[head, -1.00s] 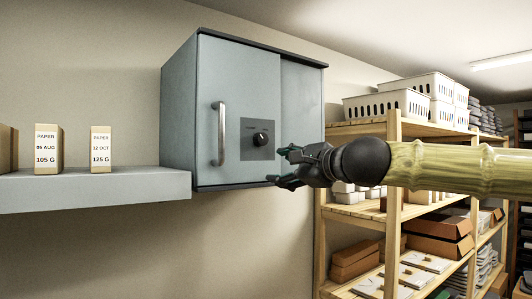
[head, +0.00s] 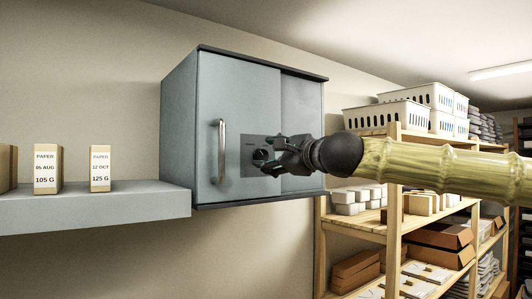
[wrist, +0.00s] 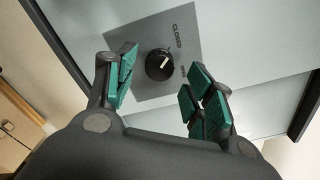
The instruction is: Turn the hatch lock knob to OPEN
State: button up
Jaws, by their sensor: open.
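The grey-blue hatch cabinet (head: 235,125) hangs on the wall with its door shut. The black lock knob (wrist: 159,64) sits on a dark grey plate (wrist: 150,25) on the door, and shows a pale pointer mark. In the head view my gripper (head: 272,160) partly covers the knob (head: 260,155).
A vertical bar handle (head: 221,150) stands out from the door left of the knob. A grey wall shelf (head: 100,205) with small paper cartons (head: 100,168) is at the left. Wooden shelving (head: 392,225) with crates and boxes stands at the right.

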aim_at(261, 156)
jog(key=shift+x, duration=1.2)
jog(key=c, duration=1)
